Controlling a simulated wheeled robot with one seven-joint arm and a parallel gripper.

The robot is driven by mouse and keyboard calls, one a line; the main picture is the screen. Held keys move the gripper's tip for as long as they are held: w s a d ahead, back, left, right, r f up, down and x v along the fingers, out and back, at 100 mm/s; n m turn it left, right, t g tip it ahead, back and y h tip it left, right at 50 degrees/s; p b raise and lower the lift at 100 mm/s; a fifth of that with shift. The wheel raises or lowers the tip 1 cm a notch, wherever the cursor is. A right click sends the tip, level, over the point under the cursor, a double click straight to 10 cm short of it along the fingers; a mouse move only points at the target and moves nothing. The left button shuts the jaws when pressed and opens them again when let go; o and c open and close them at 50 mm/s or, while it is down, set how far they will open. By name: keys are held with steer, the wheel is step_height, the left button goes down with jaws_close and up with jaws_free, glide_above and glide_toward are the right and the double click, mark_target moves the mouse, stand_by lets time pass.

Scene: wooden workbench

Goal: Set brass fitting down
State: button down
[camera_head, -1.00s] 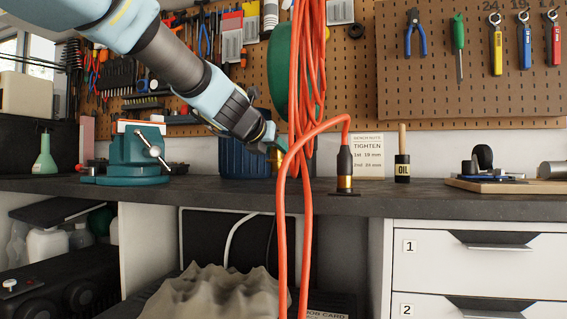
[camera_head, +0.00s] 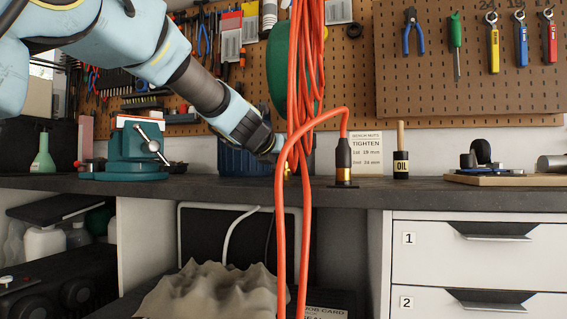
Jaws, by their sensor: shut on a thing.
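My gripper (camera_head: 277,157) is at the end of the blue and grey arm, just above the bench top behind the hanging orange cord. It is shut on the brass fitting (camera_head: 287,170), a small gold piece low at the fingertips. The cord hides much of the fitting and the fingers. I cannot tell whether the fitting touches the bench top (camera_head: 230,184).
The orange cord (camera_head: 281,230) hangs in front of my gripper and loops to a black plug with a brass end (camera_head: 344,174) standing on the bench. A blue bin (camera_head: 232,160) is behind the gripper. A teal vise (camera_head: 135,153) stands left, an oil bottle (camera_head: 401,165) right.

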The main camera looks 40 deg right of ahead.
steer(key=shift+f, duration=0.15)
steer(key=c, duration=0.8)
jaws_free()
steer(key=shift+o, duration=0.2)
steer(key=shift+a+r, duration=0.2)
steer(key=shift+r, duration=0.05)
steer(key=p+v, duration=0.1)
steer(key=v, duration=0.9)
steer(key=shift+s+a+r, duration=0.15)
steer(key=shift+a+r, duration=0.05)
steer(key=shift+s+a, duration=0.25)
steer(key=shift+a, duration=0.2)
steer(key=shift+a, duration=0.1)
